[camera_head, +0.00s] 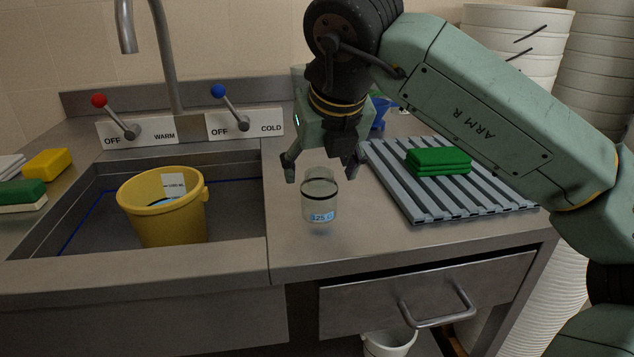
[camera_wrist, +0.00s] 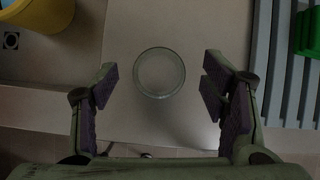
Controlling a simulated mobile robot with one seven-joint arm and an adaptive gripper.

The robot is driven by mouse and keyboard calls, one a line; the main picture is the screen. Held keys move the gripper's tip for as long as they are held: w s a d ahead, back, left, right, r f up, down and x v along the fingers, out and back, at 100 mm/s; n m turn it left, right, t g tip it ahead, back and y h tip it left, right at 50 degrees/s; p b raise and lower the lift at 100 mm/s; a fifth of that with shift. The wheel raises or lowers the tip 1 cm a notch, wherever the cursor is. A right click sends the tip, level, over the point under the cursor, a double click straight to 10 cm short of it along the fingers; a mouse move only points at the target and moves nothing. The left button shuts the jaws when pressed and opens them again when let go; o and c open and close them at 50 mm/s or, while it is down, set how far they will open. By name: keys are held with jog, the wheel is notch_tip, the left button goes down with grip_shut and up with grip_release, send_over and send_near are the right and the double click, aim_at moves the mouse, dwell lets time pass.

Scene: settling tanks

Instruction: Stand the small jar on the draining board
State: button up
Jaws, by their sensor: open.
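The small jar (camera_head: 319,200) is clear glass with a dark band and a pale blue label. It stands upright on the steel counter between the sink and the draining board (camera_head: 400,196), a grey ribbed rack to its right. My gripper (camera_head: 321,172) is open above the jar, its fingers pointing down. In the wrist view the jar's round rim (camera_wrist: 159,73) lies between the two fingers of my gripper (camera_wrist: 159,88), slightly beyond their tips, with gaps on both sides. The draining board also shows at the right of the wrist view (camera_wrist: 262,60).
A green sponge stack (camera_head: 438,161) lies on the draining board, whose front part is bare. A yellow bucket (camera_head: 163,215) stands in the sink at left. Tap levers (camera_head: 236,117) rise behind the sink. White stacked buckets (camera_head: 600,70) stand at the back right.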

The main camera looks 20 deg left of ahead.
jog(key=v, duration=0.5)
jog(key=shift+r, duration=0.15)
